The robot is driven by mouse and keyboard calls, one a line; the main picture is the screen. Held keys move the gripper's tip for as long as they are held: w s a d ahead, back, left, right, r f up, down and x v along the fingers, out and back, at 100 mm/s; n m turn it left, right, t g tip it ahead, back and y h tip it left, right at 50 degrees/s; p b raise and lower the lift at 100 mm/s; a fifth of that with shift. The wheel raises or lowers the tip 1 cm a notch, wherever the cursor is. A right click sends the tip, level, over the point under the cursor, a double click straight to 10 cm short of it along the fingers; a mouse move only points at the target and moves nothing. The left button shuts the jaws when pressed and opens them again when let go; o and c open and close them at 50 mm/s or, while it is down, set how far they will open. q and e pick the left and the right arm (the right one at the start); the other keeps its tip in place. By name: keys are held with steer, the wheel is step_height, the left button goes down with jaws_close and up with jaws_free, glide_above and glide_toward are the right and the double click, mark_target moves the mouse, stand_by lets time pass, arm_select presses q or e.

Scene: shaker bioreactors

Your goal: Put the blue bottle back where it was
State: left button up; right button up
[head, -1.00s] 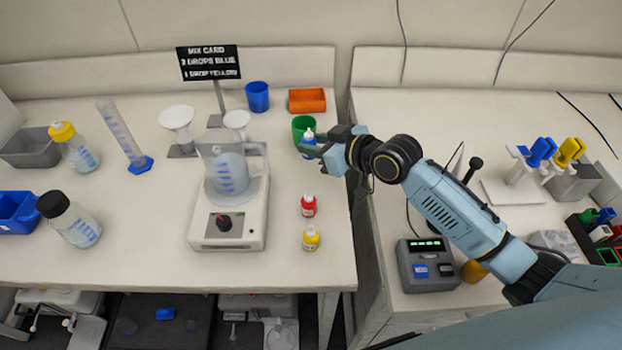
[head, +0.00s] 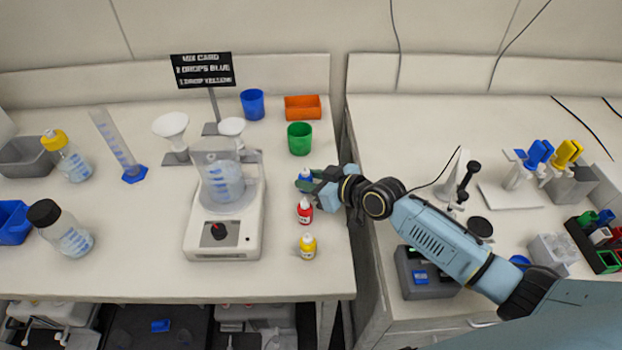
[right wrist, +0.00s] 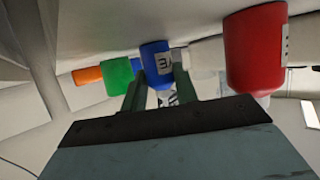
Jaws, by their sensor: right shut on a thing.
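The blue bottle (head: 305,177) is small with a white cap and stands upright just behind the red bottle, at the table's right side. My right gripper (head: 313,185) is shut on it from the right. In the right wrist view the blue bottle (right wrist: 156,62) shows between the fingers (right wrist: 160,85), with part of its white label visible. Its base looks at or very near the table top; I cannot tell whether it touches. The red bottle (head: 305,211) and the yellow bottle (head: 308,246) stand in a line in front of it. My left gripper is not in view.
The red bottle (right wrist: 255,45) is close beside my right gripper. A green cup (head: 300,138), a blue cup (head: 252,104) and an orange tray (head: 303,107) stand behind. A stirrer with a beaker (head: 222,190) stands to the left. A gap separates the two tables.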

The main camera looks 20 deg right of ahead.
steer(key=o, duration=0.9)
steer(key=shift+f, duration=0.15)
steer(key=shift+a+v, duration=0.2)
steer(key=shift+v, duration=3.55)
steer(key=shift+s, duration=0.2)
